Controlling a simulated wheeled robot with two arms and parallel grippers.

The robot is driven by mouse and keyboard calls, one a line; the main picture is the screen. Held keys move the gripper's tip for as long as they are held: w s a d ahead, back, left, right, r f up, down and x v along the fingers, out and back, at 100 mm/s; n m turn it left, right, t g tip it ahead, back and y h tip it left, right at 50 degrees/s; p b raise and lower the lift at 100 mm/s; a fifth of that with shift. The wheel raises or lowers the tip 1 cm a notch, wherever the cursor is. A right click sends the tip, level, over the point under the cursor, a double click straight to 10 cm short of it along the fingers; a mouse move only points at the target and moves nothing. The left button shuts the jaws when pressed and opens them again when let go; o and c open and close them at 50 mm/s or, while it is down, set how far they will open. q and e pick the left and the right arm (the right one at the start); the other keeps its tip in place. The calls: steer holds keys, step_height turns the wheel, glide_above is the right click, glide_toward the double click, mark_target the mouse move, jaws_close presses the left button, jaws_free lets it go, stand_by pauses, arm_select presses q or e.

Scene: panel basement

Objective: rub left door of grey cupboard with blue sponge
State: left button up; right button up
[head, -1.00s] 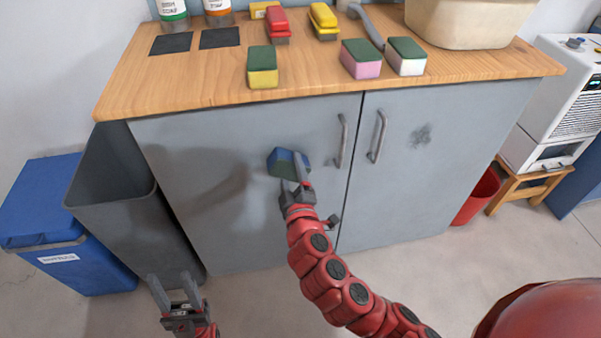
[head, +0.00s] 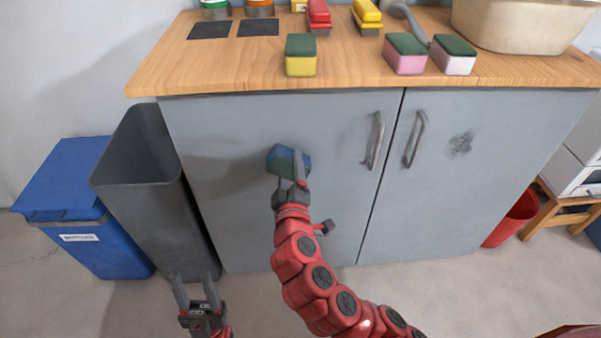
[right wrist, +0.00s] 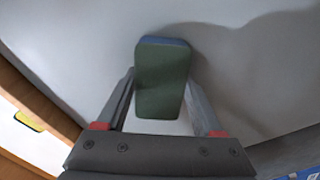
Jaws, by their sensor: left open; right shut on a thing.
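The grey cupboard's left door (head: 230,220) fills the middle of the head view, with its handle (head: 374,140) near its right edge. My right gripper (head: 290,175) is shut on the blue sponge (head: 285,158), in front of the door's middle. In the right wrist view the sponge (right wrist: 163,80) sits between the fingers, its dark green layer facing the camera and a blue edge at the door side. It appears to be against the door, though contact is hard to tell. My left gripper (head: 197,292) is open and empty, low in front of the dark bin.
The right door (head: 480,200) bears a dark smudge (head: 461,143). On the wooden counter (head: 220,62) stand several sponges, brushes and a beige basin (head: 510,22). A dark open bin (head: 150,190) and a blue bin (head: 70,200) stand left of the cupboard. A red bucket (head: 515,218) is at right.

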steer(key=shift+a, duration=0.65)
steer(key=shift+s, duration=0.5)
steer(key=shift+s+d, duration=0.1)
steer(key=shift+s, duration=2.45)
steer(key=shift+s+p, duration=1.45)
steer(key=shift+p, duration=0.2)
